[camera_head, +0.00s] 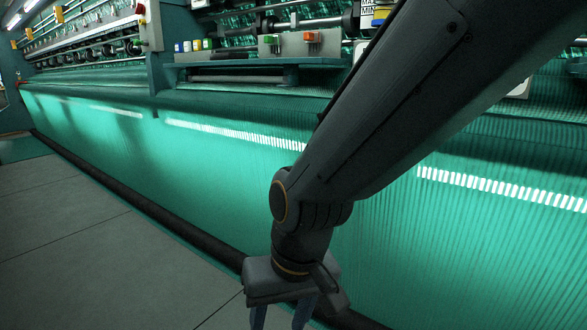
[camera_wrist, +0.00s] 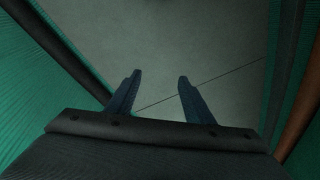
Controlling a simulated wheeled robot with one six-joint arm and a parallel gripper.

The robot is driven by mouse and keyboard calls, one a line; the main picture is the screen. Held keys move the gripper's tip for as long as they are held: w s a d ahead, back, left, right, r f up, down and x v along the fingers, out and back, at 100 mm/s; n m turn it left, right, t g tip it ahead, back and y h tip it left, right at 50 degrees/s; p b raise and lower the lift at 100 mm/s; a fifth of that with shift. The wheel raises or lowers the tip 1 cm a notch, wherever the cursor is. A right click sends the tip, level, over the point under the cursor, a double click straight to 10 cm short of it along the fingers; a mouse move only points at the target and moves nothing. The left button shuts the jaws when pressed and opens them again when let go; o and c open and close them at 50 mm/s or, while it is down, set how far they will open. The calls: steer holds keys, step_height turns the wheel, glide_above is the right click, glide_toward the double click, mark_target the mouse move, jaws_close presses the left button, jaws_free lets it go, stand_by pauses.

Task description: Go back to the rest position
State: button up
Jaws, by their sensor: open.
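My gripper (camera_head: 282,317) hangs at the lower middle of the head view, pointing down, with its fingertips cut off by the bottom edge. In the wrist view my gripper (camera_wrist: 159,82) shows two dark blue fingers spread apart with nothing between them. Only grey floor (camera_wrist: 190,45) lies beyond the fingertips. My arm comes in from the upper right of the head view and hides part of the machine.
Green netting (camera_head: 215,150) hangs in a long sheet behind my arm. A dark roller (camera_head: 150,208) runs along its foot. Bare floor (camera_head: 70,240) is clear at left.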

steer(key=s+d+f+n+g+h, duration=0.1)
steer(key=s+d+f+n, duration=0.1)
steer(key=s+d, duration=0.25)
steer(key=d+r+m+p, duration=0.1)
steer(key=d+r+p, duration=0.2)
steer(key=r+p, duration=0.3)
steer(key=w+d+r+m+p, duration=0.1)
steer(key=d+r+p, duration=0.3)
steer(key=r+p, duration=0.2)
steer(key=shift+m+h+p, duration=0.3)
steer(key=shift+m+p, duration=0.05)
steer(key=shift+m, duration=0.05)
steer(key=d+r+m+p, duration=0.1)
steer(key=d+r+p, duration=0.2)
steer(key=p, duration=0.1)
steer(key=s+d+r+m+p, duration=0.1)
steer(key=d+r+p, duration=0.2)
steer(key=r+p, duration=0.1)
steer(key=d+r+m+p, duration=0.1)
steer(key=d+r+p, duration=0.3)
steer(key=p, duration=0.1)
steer(key=shift+s+d+r, duration=0.1)
steer(key=shift+s+r, duration=0.15)
steer(key=shift+s, duration=0.1)
steer(key=shift+c, duration=0.2)
